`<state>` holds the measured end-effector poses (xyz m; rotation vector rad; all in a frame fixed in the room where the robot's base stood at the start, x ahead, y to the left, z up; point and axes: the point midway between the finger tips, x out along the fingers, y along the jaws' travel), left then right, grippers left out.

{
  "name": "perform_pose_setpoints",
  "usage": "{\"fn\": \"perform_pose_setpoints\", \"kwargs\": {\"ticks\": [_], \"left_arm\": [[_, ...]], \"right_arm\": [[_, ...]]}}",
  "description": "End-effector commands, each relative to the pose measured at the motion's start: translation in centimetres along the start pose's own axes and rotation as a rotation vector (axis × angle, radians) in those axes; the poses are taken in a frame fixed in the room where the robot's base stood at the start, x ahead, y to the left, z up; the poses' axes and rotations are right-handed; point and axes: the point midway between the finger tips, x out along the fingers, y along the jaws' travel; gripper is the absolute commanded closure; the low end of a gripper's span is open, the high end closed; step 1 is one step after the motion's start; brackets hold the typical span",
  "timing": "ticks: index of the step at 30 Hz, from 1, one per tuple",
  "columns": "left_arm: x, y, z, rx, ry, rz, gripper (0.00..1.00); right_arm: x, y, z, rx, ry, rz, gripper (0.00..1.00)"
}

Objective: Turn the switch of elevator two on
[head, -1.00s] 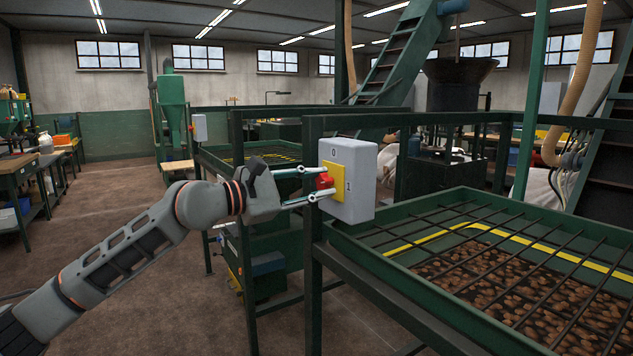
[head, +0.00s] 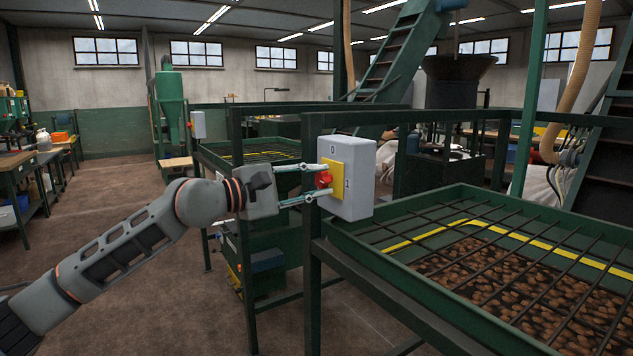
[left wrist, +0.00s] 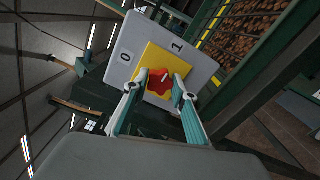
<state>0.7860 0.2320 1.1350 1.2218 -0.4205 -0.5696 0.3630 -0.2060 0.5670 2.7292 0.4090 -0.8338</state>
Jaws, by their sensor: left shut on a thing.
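A grey switch box (head: 357,180) with a yellow plate (head: 337,170) and a red knob (head: 323,180) is fixed to a green frame post. The marks 0 and 1 show on its face. My left gripper (head: 314,181) is shut on the red knob, one finger on each side. The left wrist view shows the knob (left wrist: 159,83) between the fingertips (left wrist: 160,92). A small white mark on the knob points towards the side of the 1. My right gripper is not in view.
A green tray with a bar grid (head: 470,205) holds brown pieces, right of the switch box. Another grey box (head: 198,125) hangs on a frame farther back. Green rails (head: 309,250) stand below the switch. Open floor (head: 110,200) lies at the left.

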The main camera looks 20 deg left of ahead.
Motion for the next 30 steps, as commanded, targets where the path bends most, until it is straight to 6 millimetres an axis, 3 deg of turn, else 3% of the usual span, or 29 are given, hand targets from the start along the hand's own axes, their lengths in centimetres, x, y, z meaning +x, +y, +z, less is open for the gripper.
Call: {"fn": "perform_pose_setpoints", "kwargs": {"ticks": [5,6,8,20,23,30], "left_arm": [[0.0,0.0,0.0,0.002,0.001,-0.001,0.95],[0.0,0.0,0.0,0.002,0.001,0.0,0.69],[0.0,0.0,0.0,0.002,0.001,0.0,0.57],[-0.4,0.0,-0.1,0.001,0.001,0.0,0.57],[-1.4,-0.1,-0.2,0.0,0.002,-0.001,0.57],[-6.1,-0.1,-0.1,0.003,0.004,-0.003,0.57]], "right_arm": [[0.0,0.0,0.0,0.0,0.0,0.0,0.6],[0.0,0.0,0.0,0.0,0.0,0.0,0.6],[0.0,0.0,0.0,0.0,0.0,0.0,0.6],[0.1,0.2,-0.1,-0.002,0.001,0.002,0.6],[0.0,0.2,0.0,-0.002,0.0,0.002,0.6],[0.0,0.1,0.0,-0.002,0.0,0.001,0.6]]}}
